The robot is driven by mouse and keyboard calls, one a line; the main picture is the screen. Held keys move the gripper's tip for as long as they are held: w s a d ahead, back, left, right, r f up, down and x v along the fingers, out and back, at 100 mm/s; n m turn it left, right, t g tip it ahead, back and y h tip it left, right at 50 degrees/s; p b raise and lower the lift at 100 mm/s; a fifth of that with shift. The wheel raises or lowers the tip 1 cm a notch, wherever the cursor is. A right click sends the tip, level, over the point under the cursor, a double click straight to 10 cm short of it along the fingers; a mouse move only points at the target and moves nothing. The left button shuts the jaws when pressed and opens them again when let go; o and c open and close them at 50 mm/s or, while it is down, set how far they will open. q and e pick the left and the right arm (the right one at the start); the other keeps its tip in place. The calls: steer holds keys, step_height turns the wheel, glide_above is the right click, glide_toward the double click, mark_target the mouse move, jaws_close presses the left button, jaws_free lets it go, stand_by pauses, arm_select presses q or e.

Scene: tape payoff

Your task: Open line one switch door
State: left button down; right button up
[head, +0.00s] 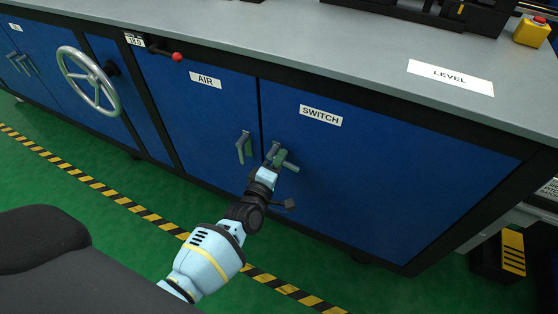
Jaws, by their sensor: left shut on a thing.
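The blue switch door (360,170) carries a white SWITCH label and looks closed, flush with the cabinet front. Its grey-green handle (288,163) is at the door's left side. My left gripper (274,159) is at this handle, shut on it; the fingers partly cover the handle. My right gripper is not in view.
The AIR door (205,115) with its own handle (244,147) is just left of the switch door. A handwheel (90,82) and a red-knobbed lever (177,57) stick out farther left. Green floor with a striped line (110,197) lies in front.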

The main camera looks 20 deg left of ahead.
arm_select(q)
steer(key=shift+r+n, duration=0.1)
steer(key=shift+n, duration=0.5)
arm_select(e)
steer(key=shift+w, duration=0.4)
